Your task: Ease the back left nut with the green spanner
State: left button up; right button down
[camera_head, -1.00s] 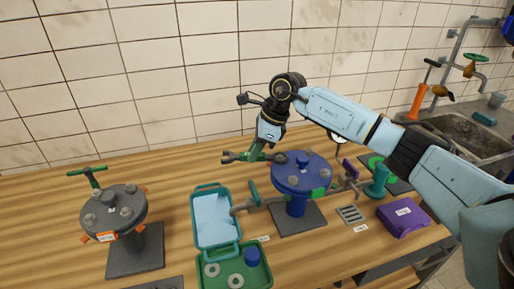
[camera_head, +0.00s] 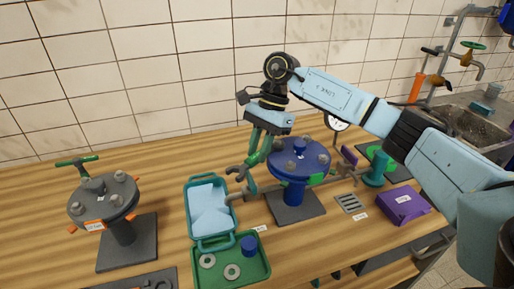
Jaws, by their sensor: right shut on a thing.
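The blue flange (camera_head: 300,166) stands on a dark base plate right of centre, with nuts around its top and a blue hub in the middle. My right gripper (camera_head: 260,150) points down and is shut on the spanner's green handle. My left gripper is not in view.
A grey flange (camera_head: 103,199) with a green handle stands at the left. An open teal case (camera_head: 232,240) and a green tray (camera_head: 262,270) with rings and a blue piece lie in front. A purple box (camera_head: 403,207) is at the right. The tiled wall rises behind.

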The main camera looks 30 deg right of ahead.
jog(key=shift+r, duration=0.4)
jog(key=shift+r, duration=0.1)
jog(key=shift+r+p, duration=1)
jog(key=shift+r, duration=0.65)
